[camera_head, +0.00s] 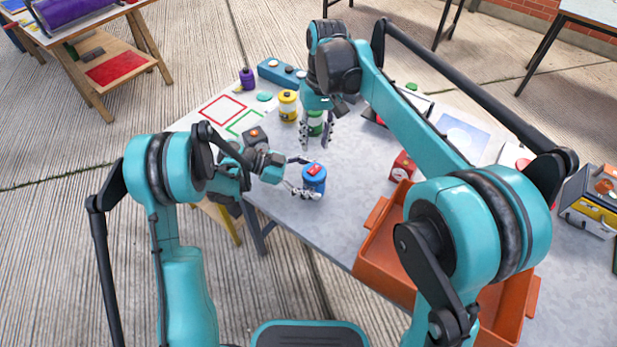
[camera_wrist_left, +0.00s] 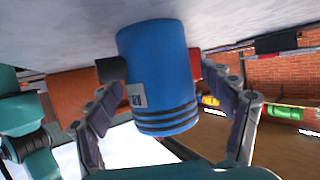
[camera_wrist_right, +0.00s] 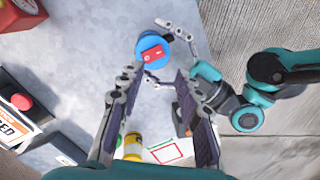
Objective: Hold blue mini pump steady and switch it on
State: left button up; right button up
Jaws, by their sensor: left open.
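The blue mini pump (camera_head: 314,184) stands on the grey table near its left edge, with a red switch (camera_wrist_right: 152,53) on top. I cannot tell which way the switch is set. My left gripper (camera_head: 306,177) is open, low at the table, with a finger on each side of the pump. In the left wrist view the pump (camera_wrist_left: 158,75) sits between the spread fingers, with gaps on both sides. My right gripper (camera_head: 315,145) is open and empty, above the table and behind the pump in the head view. In the right wrist view the pump (camera_wrist_right: 142,47) lies beyond its fingertips.
A green can (camera_head: 316,124) shows behind my right fingers, with a yellow can (camera_head: 287,106) left of it. A red box (camera_head: 403,166) and an orange tray (camera_head: 375,240) stand right of the pump. A dark box (camera_head: 255,137) is beyond my left wrist. Table between pump and tray is clear.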

pick_arm(q)
jog(key=shift+c, duration=0.3)
jog(key=c, duration=1.5)
jog(key=shift+c, duration=0.5)
pick_arm(e)
jog(key=shift+r, duration=0.2)
grip_shut()
jog(key=r+n, duration=0.1)
jog(key=n, duration=0.1)
jog(key=r+n, duration=0.2)
jog(key=n, duration=0.1)
jog(key=r+n, duration=0.2)
jog(key=shift+w+d, duration=0.2)
jog(key=shift+f, duration=0.1)
